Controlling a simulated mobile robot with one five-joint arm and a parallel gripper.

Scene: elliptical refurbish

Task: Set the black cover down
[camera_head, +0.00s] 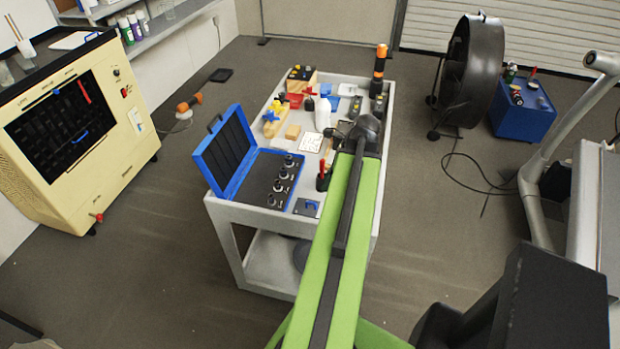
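My green and black arm reaches from the bottom of the picture over the right side of a grey cart (222,212). Its far end is at a dark rounded piece (369,127) above the cart top. I cannot tell whether this piece is part of my gripper or the black cover. My gripper's fingers cannot be made out there. A flat black object (221,75) lies on the floor behind the cart to the left; I cannot tell if it is the cover.
An open blue case (227,152) with black sockets sits at the cart's front left. Several small tools, a white bottle (322,115) and an orange-black cylinder (379,68) crowd the cart. A cream machine (105,160) stands left, a large black fan (474,72) and blue box (523,120) right.

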